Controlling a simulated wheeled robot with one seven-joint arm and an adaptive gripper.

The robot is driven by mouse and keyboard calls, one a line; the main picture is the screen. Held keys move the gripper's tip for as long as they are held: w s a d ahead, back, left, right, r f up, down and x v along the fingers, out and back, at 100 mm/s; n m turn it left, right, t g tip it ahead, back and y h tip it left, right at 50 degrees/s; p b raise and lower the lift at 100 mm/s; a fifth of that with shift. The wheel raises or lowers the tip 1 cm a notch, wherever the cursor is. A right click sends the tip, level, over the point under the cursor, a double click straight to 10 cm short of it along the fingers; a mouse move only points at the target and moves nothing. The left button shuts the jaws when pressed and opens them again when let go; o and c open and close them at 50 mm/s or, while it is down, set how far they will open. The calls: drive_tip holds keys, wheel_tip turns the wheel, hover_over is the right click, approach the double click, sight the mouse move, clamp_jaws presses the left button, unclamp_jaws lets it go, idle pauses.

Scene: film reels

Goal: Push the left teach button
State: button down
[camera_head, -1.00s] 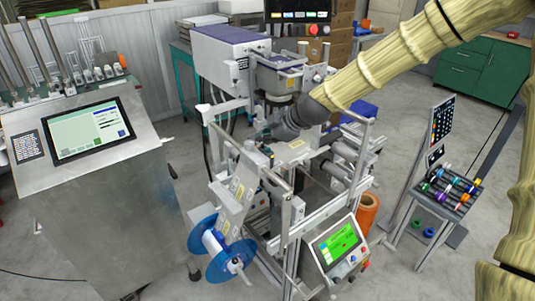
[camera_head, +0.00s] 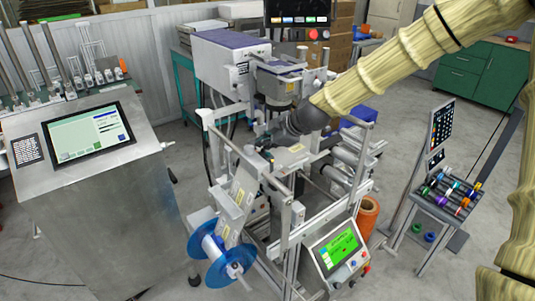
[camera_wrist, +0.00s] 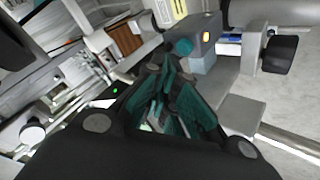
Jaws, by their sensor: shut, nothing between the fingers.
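My gripper (camera_wrist: 172,88) shows in the wrist view as dark teal fingers brought together, with nothing held. In front of the fingers is a small grey sensor box (camera_wrist: 205,58) with a yellow-orange spot (camera_wrist: 206,37) on its face. I cannot tell for certain whether this spot is the left teach button. In the head view my gripper (camera_head: 262,142) is low over the middle of the labelling machine (camera_head: 230,62), partly lost against its dark parts. The teach button is too small to make out there. Contact between the fingers and the box cannot be confirmed.
Metal rails (camera_head: 275,182) and a blue film reel (camera_head: 207,247) stand in front of the gripper. A green touch panel (camera_head: 336,248) is at front right. A steel console (camera_head: 105,205) stands at left, a rack of coloured spools (camera_head: 452,192) at right. Floor between is open.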

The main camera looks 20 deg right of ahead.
drive_tip(key=shift+f, duration=0.1)
idle(0.4)
drive_tip(key=shift+f+b, duration=0.3)
drive_tip(key=shift+f+b, duration=0.3)
drive_tip(key=shift+f, duration=0.15)
idle(0.8)
drive_tip(key=shift+r, duration=0.1)
drive_tip(key=shift+r+p, duration=0.5)
drive_tip(key=shift+r, duration=0.3)
drive_tip(key=shift+r+p, duration=1.55)
drive_tip(key=shift+r, duration=0.9)
drive_tip(key=shift+a, duration=0.1)
